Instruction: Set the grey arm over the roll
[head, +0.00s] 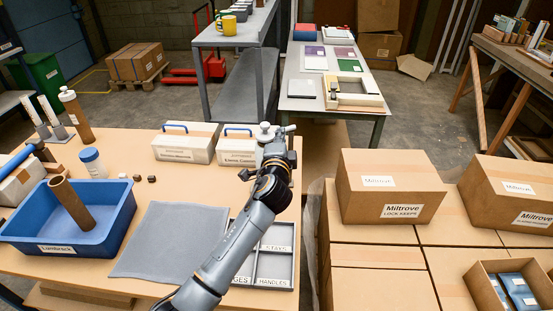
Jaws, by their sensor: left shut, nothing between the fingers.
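My left gripper (283,133) is shut and empty, above the back right edge of the near table, in front of the second white case. Its dark wrist and grey arm links cross the picture from the bottom. A brown tube (72,203), roll-like, leans in a blue tub (112,231) at the left, well away from the gripper. A blue roll-like piece (15,159) lies at the left edge, partly cut off. I cannot tell which of these is the task's roll. I cannot make out a separate grey arm. My right gripper is not in view.
A grey mat (170,240) and a compartment tray (277,268) lie on the near table (130,150). White cases (186,150) with blue handles stand behind. Cardboard boxes (388,188) fill the right. A beige frame (356,100) sits on the far table.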

